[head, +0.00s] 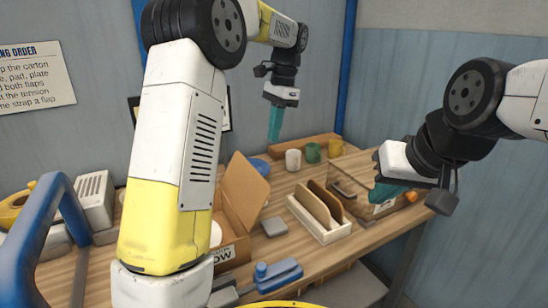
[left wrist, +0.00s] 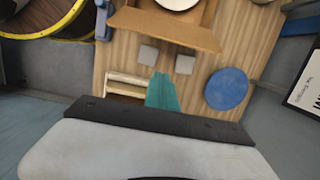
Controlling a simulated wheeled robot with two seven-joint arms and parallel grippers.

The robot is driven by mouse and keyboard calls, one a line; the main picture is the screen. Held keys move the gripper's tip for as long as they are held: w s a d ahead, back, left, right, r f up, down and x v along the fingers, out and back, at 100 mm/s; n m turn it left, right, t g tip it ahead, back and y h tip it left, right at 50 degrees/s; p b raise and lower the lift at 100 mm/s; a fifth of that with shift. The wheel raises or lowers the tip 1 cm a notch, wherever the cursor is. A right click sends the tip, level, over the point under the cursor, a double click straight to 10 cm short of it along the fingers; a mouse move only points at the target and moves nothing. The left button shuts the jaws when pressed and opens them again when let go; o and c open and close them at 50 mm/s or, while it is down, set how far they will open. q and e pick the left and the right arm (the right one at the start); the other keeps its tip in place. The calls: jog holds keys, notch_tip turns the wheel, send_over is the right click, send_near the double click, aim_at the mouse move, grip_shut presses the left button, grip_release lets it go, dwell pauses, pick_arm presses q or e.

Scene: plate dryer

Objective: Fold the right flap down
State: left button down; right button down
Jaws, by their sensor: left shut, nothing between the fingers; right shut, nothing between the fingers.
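In the head view the brown carton (head: 232,250) stands open on the bench, partly hidden behind my left arm. Its right flap (head: 245,188) stands up, tilted outward. A bit of white plate (head: 215,234) shows inside. The left flap is hidden by my arm. The left wrist view shows the carton's flap (left wrist: 165,30) and the white plate (left wrist: 178,3) at the top edge. My left gripper (head: 274,123) is shut and empty, raised above the back of the bench, behind and right of the flap. My right gripper (head: 385,194) is shut and empty at the right, by a clear-sided box.
A rack (head: 332,236) with brown pads stands right of the carton. A grey block (head: 273,226) and a blue disc (head: 258,167) lie near it. Mugs (head: 293,160) stand at the back. A blue tape dispenser (head: 278,273) is at the front. The clear-sided box (head: 362,203) is at the right.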

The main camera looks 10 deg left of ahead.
pick_arm(q)
jog(key=s+a+f, duration=0.2)
jog(key=a+f, duration=0.2)
jog(key=f, duration=0.4)
jog(key=shift+s, duration=0.3)
jog(key=shift+a+r, duration=0.1)
jog(key=shift+a, duration=0.05)
